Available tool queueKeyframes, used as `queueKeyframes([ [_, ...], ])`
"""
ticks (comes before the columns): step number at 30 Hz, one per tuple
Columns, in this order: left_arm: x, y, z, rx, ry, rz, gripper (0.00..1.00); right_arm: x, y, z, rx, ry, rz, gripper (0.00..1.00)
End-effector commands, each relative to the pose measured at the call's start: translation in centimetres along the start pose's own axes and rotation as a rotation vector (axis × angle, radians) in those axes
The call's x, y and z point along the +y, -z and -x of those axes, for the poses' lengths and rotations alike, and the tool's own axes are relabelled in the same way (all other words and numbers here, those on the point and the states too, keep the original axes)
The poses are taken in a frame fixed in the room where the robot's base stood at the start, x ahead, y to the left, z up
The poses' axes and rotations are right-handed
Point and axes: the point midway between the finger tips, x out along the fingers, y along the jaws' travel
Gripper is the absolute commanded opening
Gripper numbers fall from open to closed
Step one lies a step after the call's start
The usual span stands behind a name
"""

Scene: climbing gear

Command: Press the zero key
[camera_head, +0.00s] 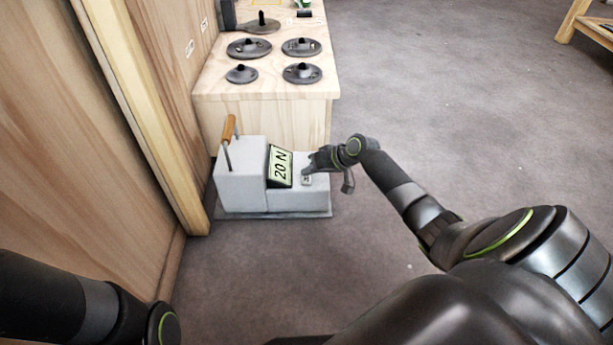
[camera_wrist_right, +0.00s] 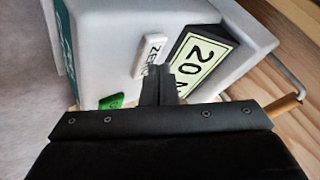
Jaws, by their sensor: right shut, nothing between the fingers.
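A grey tester box (camera_head: 241,190) stands on a flat base on the floor, with a tilted display (camera_head: 280,167) reading "20 N". The display also shows in the right wrist view (camera_wrist_right: 201,62). The zero key (camera_head: 306,181) is a small pale key on the low part of the box, right of the display. In the right wrist view the zero key (camera_wrist_right: 151,50) shows its lettering, partly covered by my fingertips. My right gripper (camera_head: 311,164) is shut and empty, its tips (camera_wrist_right: 157,70) at the key; I cannot tell whether they touch. My left gripper is out of view.
A wooden bench (camera_head: 262,85) with several dark round metal pieces stands behind the box. A wooden wall (camera_head: 85,130) rises close on the left. An orange-gripped handle (camera_head: 229,128) stands up from the box. A green key (camera_wrist_right: 112,101) shows near my right fingers.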

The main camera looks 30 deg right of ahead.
Motion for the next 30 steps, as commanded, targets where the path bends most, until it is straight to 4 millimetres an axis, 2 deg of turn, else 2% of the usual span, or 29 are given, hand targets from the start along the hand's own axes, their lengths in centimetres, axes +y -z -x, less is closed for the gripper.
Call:
queueKeyframes([
  [20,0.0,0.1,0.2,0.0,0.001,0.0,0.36,0.2,-0.3,-0.4,-0.001,0.0,0.0,0.0],
  [30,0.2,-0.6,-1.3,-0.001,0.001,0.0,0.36,-0.4,0.4,0.6,-0.001,0.0,-0.001,0.0],
])
